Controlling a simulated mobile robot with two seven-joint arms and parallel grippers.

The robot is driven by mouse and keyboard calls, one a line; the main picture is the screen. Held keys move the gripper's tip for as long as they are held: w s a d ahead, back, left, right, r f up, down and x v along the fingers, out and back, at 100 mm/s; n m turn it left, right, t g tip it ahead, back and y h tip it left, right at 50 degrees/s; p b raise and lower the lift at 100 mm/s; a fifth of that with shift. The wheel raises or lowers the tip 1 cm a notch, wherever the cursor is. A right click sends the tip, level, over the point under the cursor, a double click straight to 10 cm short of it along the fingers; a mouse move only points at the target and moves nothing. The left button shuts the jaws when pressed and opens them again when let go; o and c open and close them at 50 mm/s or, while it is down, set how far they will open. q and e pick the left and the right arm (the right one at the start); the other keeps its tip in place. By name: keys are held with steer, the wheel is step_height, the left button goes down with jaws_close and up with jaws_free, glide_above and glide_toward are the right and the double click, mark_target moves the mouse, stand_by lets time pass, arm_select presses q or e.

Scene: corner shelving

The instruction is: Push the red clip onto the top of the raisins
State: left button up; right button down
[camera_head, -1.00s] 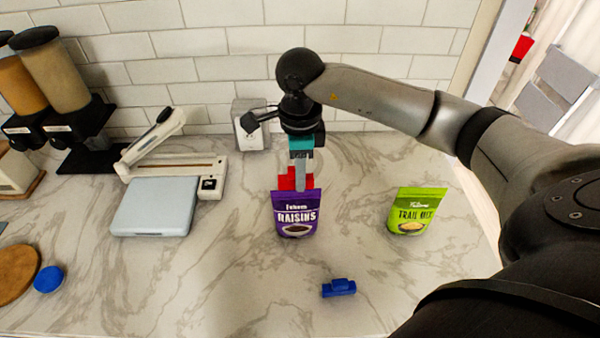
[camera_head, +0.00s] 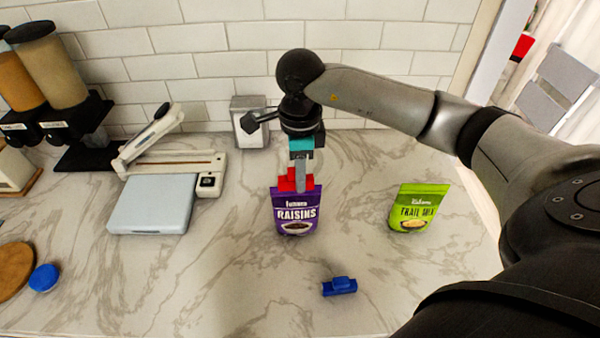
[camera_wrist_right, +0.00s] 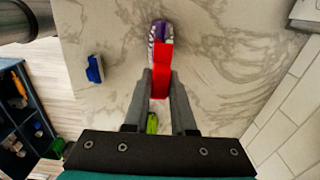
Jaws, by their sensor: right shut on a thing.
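The purple raisins bag (camera_head: 296,222) stands upright on the counter. The red clip (camera_head: 286,183) is at the bag's top edge, partly hidden by a finger. In the wrist view, the red clip (camera_wrist_right: 161,58) lies between the fingers and overlaps the raisins bag's top (camera_wrist_right: 152,50). I cannot tell how far the clip sits over the edge. My right gripper (camera_head: 301,187) points down over the bag and is shut on the red clip; it also shows in the wrist view (camera_wrist_right: 160,82). My left gripper is in neither view.
A green trail mix bag (camera_head: 417,208) stands to the right, and a blue clip (camera_head: 339,286) lies in front. A bag sealer (camera_head: 150,205) and dispensers (camera_head: 50,75) stand left. A grey box (camera_head: 250,121) is against the tiled wall. The counter around the raisins is clear.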

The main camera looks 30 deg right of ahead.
steer(key=shift+f+b, duration=0.8)
steer(key=shift+f, duration=0.05)
steer(key=c, duration=0.7)
jaws_free()
steer(key=shift+o, duration=0.2)
steer(key=shift+r, duration=0.1)
step_height(320, 180, up, 15)
steer(key=shift+p, duration=0.45)
